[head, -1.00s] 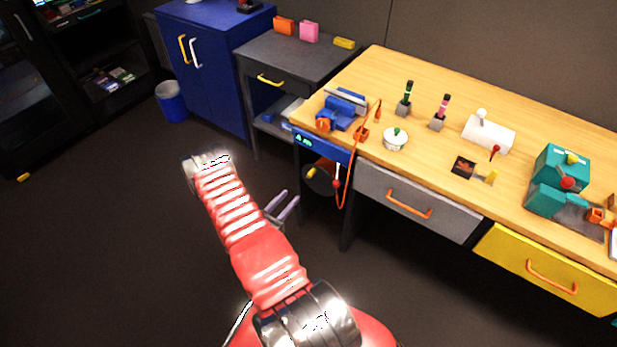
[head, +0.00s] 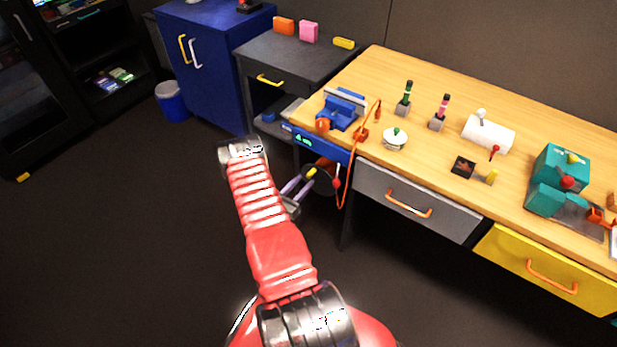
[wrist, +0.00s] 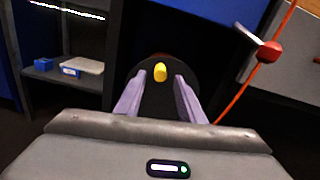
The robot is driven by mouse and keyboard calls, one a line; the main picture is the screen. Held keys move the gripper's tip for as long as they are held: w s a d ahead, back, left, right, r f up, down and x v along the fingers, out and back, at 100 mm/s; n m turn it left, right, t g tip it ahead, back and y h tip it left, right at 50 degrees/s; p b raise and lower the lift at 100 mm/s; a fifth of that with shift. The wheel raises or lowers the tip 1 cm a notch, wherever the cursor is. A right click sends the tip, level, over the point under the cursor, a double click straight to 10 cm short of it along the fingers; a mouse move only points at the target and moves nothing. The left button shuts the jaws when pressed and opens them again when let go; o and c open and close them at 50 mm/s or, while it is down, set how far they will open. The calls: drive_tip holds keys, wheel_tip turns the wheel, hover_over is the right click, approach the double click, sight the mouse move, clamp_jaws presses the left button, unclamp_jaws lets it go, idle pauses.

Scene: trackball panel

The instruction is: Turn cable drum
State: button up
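The cable drum (head: 318,186) is a dark round disc under the left end of the workbench, with a yellow knob (head: 311,171) on its face. In the wrist view the drum (wrist: 157,102) is straight ahead, and its yellow knob (wrist: 160,72) shows between the fingertips. My gripper (head: 304,183) has two purple fingers and is at the drum's front. In the wrist view my gripper (wrist: 160,79) is open, with one finger on each side of the knob and no visible contact. Whether the knob is within the fingers' depth I cannot tell.
An orange cable (head: 347,180) hangs right of the drum, near a red-knobbed lever (wrist: 269,51). The blue bench edge (head: 320,145) lies above the drum. A grey drawer (head: 415,200) is to the right. A dark side table (head: 290,62) stands left. The floor in front is clear.

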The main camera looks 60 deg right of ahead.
sight(308, 176)
drive_tip(key=shift+s+d, duration=0.2)
drive_tip(key=shift+d, duration=0.9)
drive_tip(key=shift+s+d, duration=0.15)
drive_tip(key=shift+d, duration=0.95)
clamp_jaws()
